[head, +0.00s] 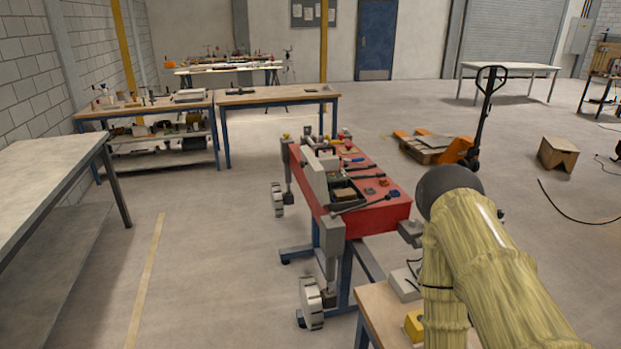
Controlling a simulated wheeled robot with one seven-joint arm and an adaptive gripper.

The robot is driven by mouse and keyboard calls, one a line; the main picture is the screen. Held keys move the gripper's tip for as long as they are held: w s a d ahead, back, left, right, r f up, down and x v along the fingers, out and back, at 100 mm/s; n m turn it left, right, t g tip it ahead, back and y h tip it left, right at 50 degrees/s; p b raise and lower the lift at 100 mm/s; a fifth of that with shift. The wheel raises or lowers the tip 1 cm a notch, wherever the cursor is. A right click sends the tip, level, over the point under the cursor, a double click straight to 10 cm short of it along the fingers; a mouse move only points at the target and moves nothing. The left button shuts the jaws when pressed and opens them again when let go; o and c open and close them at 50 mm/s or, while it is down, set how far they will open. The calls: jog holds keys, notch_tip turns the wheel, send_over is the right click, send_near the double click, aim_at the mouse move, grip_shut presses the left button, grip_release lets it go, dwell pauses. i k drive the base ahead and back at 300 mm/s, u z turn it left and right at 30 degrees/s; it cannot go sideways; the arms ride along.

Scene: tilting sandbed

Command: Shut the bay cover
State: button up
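A red-topped unit on blue legs (385,216) stands in the middle of the head view. A dark open recess or tray (347,205) with small items in it is set in its top. A pale grey upright panel (317,178) stands along the left side of this recess; it may be the bay cover, raised, but I cannot tell for sure. My arm, in a yellowish sleeve, fills the lower right and bends at a dark round joint. My gripper is not in view, so its state and what it touches are hidden.
A wooden-topped bench (380,314) with a yellow item (414,324) stands in front, partly behind my arm. A grey table (50,170) is at the left. An orange pallet truck (466,150) stands behind right. The floor between the left table and red unit is clear.

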aim_at(316, 173)
jog(key=k, duration=0.45)
jog(key=u, duration=0.55)
jog(key=i, duration=1.55)
jog(key=z, duration=0.65)
